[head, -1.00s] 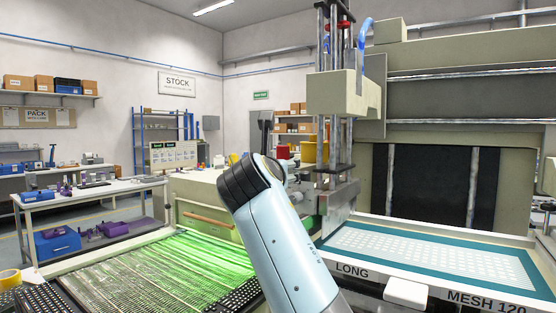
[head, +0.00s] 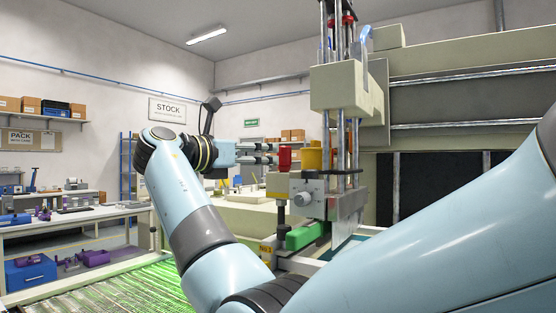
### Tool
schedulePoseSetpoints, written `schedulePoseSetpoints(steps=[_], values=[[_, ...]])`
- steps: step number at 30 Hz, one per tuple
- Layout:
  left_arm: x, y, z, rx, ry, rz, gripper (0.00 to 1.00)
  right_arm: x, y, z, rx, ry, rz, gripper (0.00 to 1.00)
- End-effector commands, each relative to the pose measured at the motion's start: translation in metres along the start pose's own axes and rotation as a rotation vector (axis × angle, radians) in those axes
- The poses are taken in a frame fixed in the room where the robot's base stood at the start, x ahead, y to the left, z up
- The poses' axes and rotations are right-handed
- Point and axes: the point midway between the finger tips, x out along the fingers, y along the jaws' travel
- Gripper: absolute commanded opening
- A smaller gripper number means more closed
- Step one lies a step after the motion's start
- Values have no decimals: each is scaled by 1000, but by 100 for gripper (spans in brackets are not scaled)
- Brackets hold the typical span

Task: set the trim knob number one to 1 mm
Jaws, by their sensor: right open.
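My right gripper (head: 274,154) is in the middle of the head view, with its two fingers pointing right, one above the other and apart. It holds nothing that I can see. The fingertips are close to a red cap (head: 285,159) on the printing head; I cannot tell if they touch it. A yellow cap (head: 312,159) stands just right of the red one. A small round grey knob (head: 300,198) is on the grey block below them. No readable label or scale shows which one is trim knob number one. My left gripper is not in view.
The cream press carriage (head: 345,88) hangs on vertical rods above the caps. A green bar (head: 304,236) is below the grey block. A green-lit bed (head: 120,285) lies at lower left. My arm links cover much of the lower right.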

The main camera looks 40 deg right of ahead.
Motion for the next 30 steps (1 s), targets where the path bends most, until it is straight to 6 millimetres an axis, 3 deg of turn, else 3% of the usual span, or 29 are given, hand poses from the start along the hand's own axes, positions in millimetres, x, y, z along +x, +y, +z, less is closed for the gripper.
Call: schedulePoseSetpoints(steps=[6, 12, 25, 30], values=[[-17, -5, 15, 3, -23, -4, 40, 47, -1, 3, -3, -3, -2, 57], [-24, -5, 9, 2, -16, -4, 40, 76, 0, 2, -2, -1, 2, 57], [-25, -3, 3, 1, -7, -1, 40, 87, 0, 0, -2, 1, 4, 56], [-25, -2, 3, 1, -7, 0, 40, 86, 0, 0, -2, 1, 4, 34]])
